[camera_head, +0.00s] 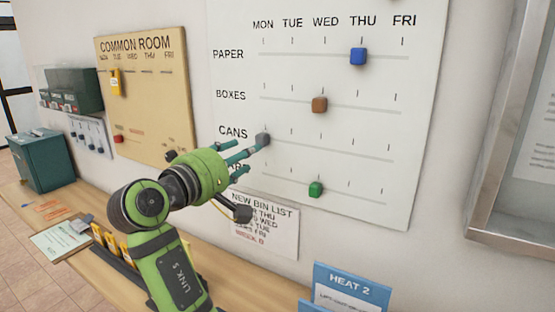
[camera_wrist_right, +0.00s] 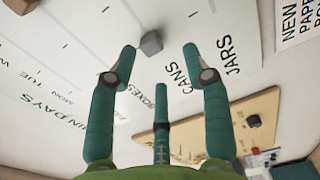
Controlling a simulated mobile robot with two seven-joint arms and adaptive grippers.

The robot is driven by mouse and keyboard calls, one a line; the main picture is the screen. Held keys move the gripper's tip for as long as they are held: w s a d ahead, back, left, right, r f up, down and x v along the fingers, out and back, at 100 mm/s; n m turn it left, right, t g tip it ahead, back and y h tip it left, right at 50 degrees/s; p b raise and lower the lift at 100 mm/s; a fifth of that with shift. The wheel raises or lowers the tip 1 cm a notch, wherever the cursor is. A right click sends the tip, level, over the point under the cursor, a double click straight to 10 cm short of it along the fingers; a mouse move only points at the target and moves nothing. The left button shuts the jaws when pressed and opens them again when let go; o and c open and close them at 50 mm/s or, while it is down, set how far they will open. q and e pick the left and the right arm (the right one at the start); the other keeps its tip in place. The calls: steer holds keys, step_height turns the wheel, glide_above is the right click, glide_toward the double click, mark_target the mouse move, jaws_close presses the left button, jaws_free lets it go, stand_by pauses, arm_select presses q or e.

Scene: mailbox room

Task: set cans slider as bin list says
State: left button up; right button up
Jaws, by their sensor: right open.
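The cans slider is a dark grey cube (camera_head: 263,139) on the CANS line of the white wall board (camera_head: 425,60), at the left end under MON. My right gripper (camera_head: 250,156) is open at that slider, with a fingertip close to it in the head view. In the right wrist view the grey cube (camera_wrist_right: 151,43) shows between and just beyond the spread fingers (camera_wrist_right: 160,52); contact is unclear. The bin list (camera_head: 265,225) is on the wall below, its left part hidden by my arm; one line ends in TUE. My left gripper is not in view.
The blue paper slider (camera_head: 358,56) is under THU, the brown boxes slider (camera_head: 319,104) near WED, and the green jars slider (camera_head: 316,189) sits below. A tan common room board (camera_head: 150,120) hangs left. A blue HEAT 2 sign (camera_head: 350,285) stands below right.

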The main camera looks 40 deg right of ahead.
mark_target(259, 142)
steer(key=shift+w+d+r+p, duration=0.25)
steer(key=shift+d+r+p, duration=0.15)
steer(key=shift+d+p, duration=0.2)
steer(key=shift+w+d+r+p, duration=0.2)
steer(key=shift+d+r+p, duration=0.15)
steer(key=shift+d+p, duration=0.15)
steer(key=x, duration=0.2)
steer(key=shift+d+f, duration=0.25)
steer(key=shift+d, duration=0.1)
steer(key=shift+w+d, duration=0.15)
jaws_close()
jaws_free()
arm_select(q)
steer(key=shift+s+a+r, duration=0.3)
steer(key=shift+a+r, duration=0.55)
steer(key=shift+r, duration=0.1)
arm_select(e)
steer(key=v, duration=1.2)
steer(key=shift+f, duration=0.1)
